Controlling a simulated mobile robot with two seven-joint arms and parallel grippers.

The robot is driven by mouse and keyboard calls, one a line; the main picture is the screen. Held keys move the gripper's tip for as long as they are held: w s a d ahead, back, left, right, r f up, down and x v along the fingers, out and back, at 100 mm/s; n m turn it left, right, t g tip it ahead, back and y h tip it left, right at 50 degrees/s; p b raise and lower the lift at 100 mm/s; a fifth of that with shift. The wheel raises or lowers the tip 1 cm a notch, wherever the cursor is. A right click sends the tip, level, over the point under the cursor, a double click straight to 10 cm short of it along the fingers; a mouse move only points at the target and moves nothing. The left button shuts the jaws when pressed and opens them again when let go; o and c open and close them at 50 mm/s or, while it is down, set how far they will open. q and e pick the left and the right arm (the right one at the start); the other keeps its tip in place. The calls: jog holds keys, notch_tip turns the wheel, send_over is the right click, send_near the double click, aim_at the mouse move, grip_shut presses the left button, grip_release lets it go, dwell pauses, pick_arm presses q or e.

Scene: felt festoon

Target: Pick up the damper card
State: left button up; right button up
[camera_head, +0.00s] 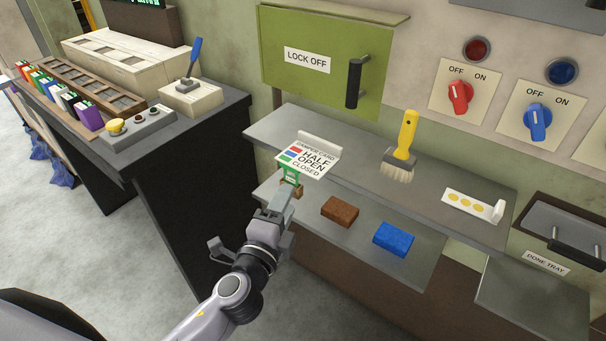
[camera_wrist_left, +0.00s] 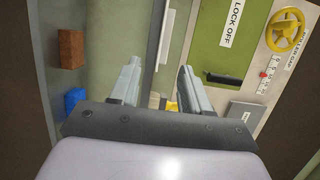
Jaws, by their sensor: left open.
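The damper card (camera_head: 308,157) is a white card with red, blue and green marks and the words HALF OPEN and CLOSED. It lies at the left end of the upper grey shelf (camera_head: 350,160), against a small white holder (camera_head: 320,145), and overhangs the front edge. My left gripper (camera_head: 279,201) is in front of and below the card, apart from it. In the left wrist view its two fingers (camera_wrist_left: 160,85) are spread with nothing gripped between them. My right gripper is not in view.
A small green object (camera_head: 291,173) stands just under the card, close to my left gripper. A brown block (camera_head: 340,211) and a blue block (camera_head: 393,239) lie on the lower shelf. A yellow-handled brush (camera_head: 406,135) and a white card with yellow dots (camera_head: 467,203) are farther right.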

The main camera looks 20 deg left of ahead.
aim_at(299, 168)
pick_arm(q)
jog(key=w, duration=0.8)
jog(key=shift+w+d+b, duration=0.2)
jog(key=shift+w+b, duration=0.2)
jog(key=shift+c, duration=0.5)
grip_shut()
jog(key=shift+r, duration=0.1)
notch_tip(299, 168, up, 3)
jog(key=p, duration=0.2)
jog(key=shift+f+p, duration=0.2)
jog(key=shift+p, duration=0.1)
jog(key=shift+f, duration=0.1)
jog(key=shift+s, duration=0.15)
